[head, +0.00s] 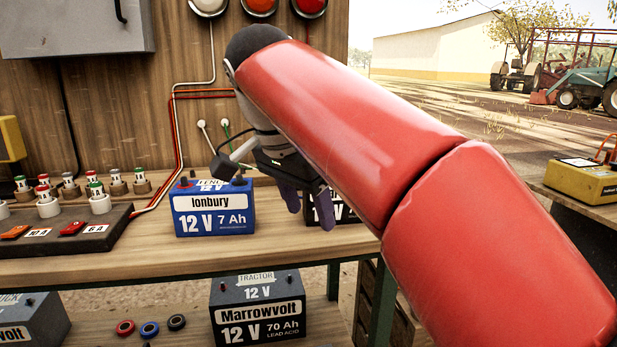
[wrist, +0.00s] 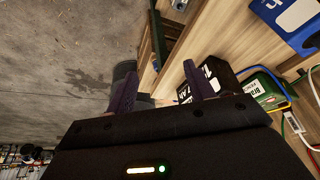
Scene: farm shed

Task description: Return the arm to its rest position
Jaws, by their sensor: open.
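My red arm reaches from the lower right of the head view up across the bench. My gripper (head: 307,204) hangs at its far end, beside the blue Ionbury 12 V 7 Ah battery (head: 213,212) and in front of a black battery (head: 345,211) that is mostly hidden. In the wrist view my gripper (wrist: 158,82) has its two dark purple fingers apart, with nothing held between them. There the black battery (wrist: 212,75) stands close to the right finger. I cannot tell whether they touch.
The wrist view shows a green battery (wrist: 262,88) and the blue battery (wrist: 288,12). A fuse panel (head: 75,230) sits left on the bench. A Marrowvolt battery (head: 258,310) stands on the lower shelf. A yellow device (head: 580,181) is at right. Open floor (wrist: 60,60) lies beyond the bench edge.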

